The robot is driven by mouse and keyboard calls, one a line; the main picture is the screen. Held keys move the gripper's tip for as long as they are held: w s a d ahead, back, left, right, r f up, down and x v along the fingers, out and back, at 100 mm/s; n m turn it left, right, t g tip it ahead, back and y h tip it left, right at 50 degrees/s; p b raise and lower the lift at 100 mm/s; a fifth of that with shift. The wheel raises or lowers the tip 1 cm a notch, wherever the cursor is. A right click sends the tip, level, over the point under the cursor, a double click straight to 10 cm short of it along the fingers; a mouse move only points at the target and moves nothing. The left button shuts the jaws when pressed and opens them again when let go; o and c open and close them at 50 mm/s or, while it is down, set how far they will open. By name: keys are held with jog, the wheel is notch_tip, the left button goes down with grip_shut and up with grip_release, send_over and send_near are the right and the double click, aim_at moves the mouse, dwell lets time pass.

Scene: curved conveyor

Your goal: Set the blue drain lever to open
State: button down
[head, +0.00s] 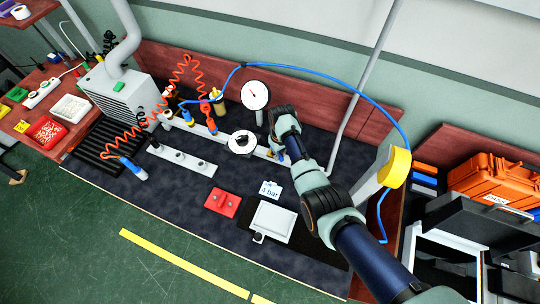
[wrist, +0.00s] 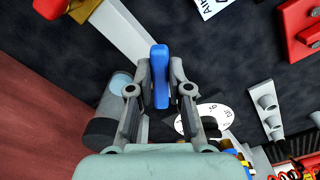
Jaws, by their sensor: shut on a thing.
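The blue drain lever (wrist: 160,76) is in the middle of the wrist view, upright in the picture between my two fingers. My gripper (wrist: 160,88) is shut on it, one finger against each side. In the head view the lever (head: 280,155) shows only as a small blue patch beside my gripper (head: 279,150); my wrist hides most of it. The lever sits by the end of a pale rail (wrist: 122,35). Whether it is at open or closed cannot be told.
A round gauge (head: 255,95) stands behind my gripper, and a dark-knobbed round dial (head: 242,143) is just left of it. A red block (head: 222,202), a "4 bar" card (head: 271,189) and a white tray (head: 273,221) lie in front. A blue hose (head: 330,77) arches behind my arm.

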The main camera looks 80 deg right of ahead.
jog(key=shift+d, duration=0.1)
dwell(0.4)
jog(key=c, duration=1.1)
grip_release()
jog(key=shift+r, duration=0.1)
notch_tip(320, 180, up, 12)
jog(key=shift+f, duration=0.1)
